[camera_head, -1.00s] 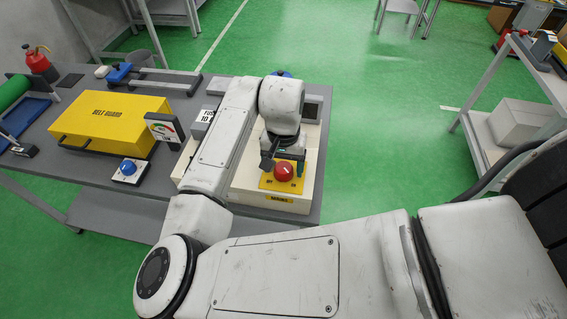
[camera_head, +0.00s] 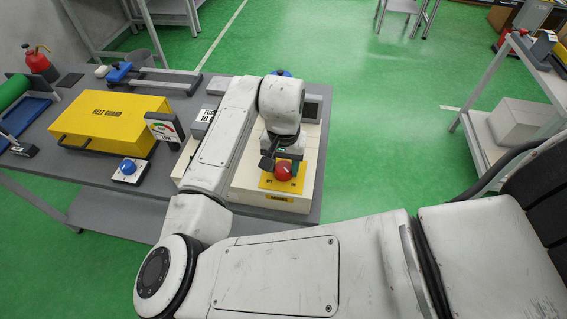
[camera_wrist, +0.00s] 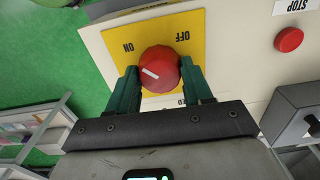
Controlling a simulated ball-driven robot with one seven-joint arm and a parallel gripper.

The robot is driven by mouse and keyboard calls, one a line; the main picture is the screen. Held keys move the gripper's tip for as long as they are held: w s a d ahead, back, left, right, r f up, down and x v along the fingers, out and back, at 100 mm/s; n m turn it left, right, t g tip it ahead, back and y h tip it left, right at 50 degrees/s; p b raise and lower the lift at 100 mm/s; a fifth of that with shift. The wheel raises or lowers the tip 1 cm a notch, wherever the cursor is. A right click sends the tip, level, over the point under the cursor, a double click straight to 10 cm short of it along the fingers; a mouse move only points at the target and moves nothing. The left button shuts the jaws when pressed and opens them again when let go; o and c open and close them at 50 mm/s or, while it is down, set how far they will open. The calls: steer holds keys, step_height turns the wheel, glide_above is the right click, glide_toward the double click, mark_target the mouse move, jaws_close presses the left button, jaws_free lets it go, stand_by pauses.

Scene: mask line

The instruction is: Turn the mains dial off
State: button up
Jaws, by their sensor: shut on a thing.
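The mains dial is a red round knob (camera_head: 284,173) on a yellow plate with OFF and ON labels, on the cream box (camera_head: 240,190) at the table's right end. In the wrist view the dial (camera_wrist: 158,72) has a white mark pointing left and slightly up, on the side of the ON label; OFF is at upper right. My gripper (camera_wrist: 161,82) has its dark green fingers on either side of the dial, shut on it. In the head view my gripper (camera_head: 282,161) is above the dial, and my arm hides part of the box.
A red STOP button (camera_wrist: 289,39) is on the box. Green floor is open to the right.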

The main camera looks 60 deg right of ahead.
steer(key=m, duration=0.4)
steer(key=shift+m+b, duration=0.4)
steer(key=m+b, duration=0.1)
steer(key=m, duration=0.3)
steer(key=shift+m, duration=0.3)
steer(key=m+b, duration=0.2)
steer(key=m, duration=0.2)
steer(key=shift+m+b, duration=0.7)
steer(key=shift+m, duration=1.4)
steer(key=o, duration=1)
steer(key=shift+o, duration=0.2)
